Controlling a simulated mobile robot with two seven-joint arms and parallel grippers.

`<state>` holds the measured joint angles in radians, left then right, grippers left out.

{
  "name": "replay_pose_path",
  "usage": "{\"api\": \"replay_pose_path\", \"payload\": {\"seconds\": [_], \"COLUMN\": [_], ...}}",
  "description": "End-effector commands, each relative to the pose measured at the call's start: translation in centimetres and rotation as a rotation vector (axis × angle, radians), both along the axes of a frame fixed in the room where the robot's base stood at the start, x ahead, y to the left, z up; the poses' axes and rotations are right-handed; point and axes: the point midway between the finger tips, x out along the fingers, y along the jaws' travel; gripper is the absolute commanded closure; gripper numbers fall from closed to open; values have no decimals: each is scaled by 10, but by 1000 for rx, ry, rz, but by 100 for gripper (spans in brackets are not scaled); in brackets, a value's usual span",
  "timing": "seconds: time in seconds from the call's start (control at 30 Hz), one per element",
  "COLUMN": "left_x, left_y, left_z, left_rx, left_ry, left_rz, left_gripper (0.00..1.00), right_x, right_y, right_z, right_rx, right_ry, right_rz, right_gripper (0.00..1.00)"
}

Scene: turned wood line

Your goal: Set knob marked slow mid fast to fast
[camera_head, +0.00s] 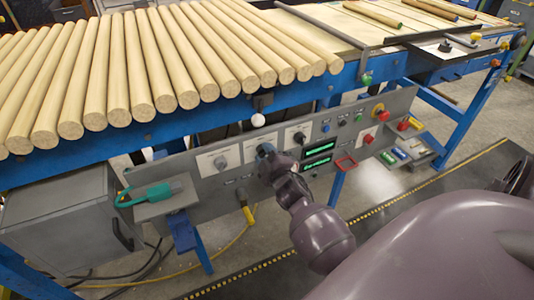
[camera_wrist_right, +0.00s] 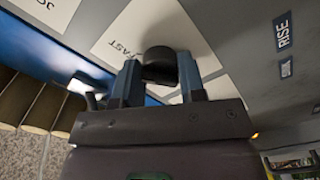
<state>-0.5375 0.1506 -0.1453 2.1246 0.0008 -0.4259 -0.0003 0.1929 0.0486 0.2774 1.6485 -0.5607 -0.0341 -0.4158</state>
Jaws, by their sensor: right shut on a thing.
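The knob (camera_wrist_right: 160,62) is dark and round. It sits on a white plate (camera_wrist_right: 122,36) of the grey control panel, and the word FAST is readable on that plate in the wrist view. My right gripper (camera_wrist_right: 158,78) is shut on the knob, one blue-grey finger on each side. In the head view the right gripper (camera_head: 268,157) reaches the middle one of three white plates and covers most of the knob. The knob's pointer is hidden, so its setting cannot be told. My left gripper is not in view.
Another knob plate (camera_head: 220,161) is left of the gripper and one (camera_head: 298,135) is right. Green displays (camera_head: 318,153), buttons and a red emergency stop (camera_head: 383,115) lie further right. A teal device (camera_head: 163,192) rests on a shelf at left. Wooden rods (camera_head: 150,65) lie above.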

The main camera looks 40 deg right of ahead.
Motion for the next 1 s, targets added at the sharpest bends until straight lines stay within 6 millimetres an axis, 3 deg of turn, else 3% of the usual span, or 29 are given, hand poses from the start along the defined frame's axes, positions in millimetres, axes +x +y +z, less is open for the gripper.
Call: {"api": "replay_pose_path", "payload": {"seconds": [0.7, 0.73, 0.87, 1.0], "left_x": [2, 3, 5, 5], "left_y": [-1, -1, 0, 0], "left_z": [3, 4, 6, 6], "left_rx": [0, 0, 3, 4], "left_ry": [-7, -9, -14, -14], "left_rz": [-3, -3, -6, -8], "left_gripper": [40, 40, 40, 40], "right_x": [0, 0, 0, 0], "right_y": [0, 0, 0, 0], "right_z": [0, 0, 0, 0], "right_rx": [74, 74, 73, 73], "right_ry": [-18, -18, -18, -18], "right_rz": [1, 1, 1, 1], "right_gripper": [86, 60, 40, 37]}}
